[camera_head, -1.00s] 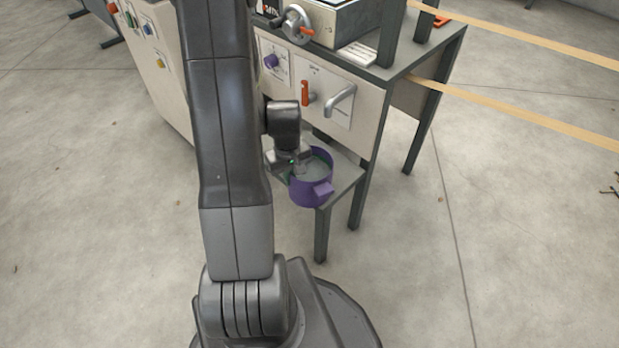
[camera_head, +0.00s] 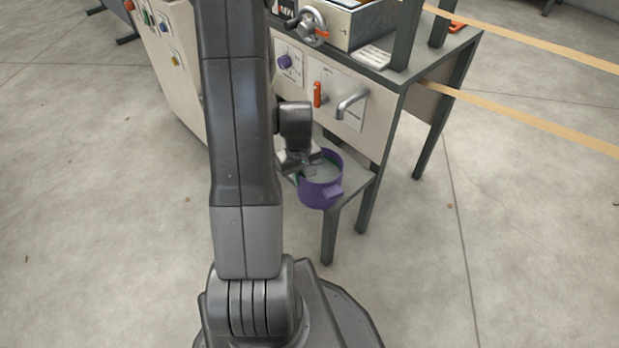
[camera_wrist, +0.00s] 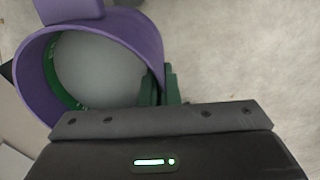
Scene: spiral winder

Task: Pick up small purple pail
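The small purple pail (camera_head: 322,196) is at the small low shelf below the spout, its purple side lug facing the camera. In the wrist view the pail (camera_wrist: 30,75) opens toward the camera, with a grey inside and a green band. My gripper (camera_head: 310,166) is over the pail's rim at its far left side. In the wrist view one dark green finger is inside the pail and one outside, close against the wall, so my gripper (camera_wrist: 160,87) looks shut on it. I cannot tell whether the pail still touches the shelf.
The shelf (camera_head: 357,184) joins a machine with a metal spout (camera_head: 350,104), an orange-red lever (camera_head: 317,94) and a purple knob (camera_head: 285,62) above the pail. Yellow bands (camera_head: 530,119) stretch to the right. The floor at right is clear.

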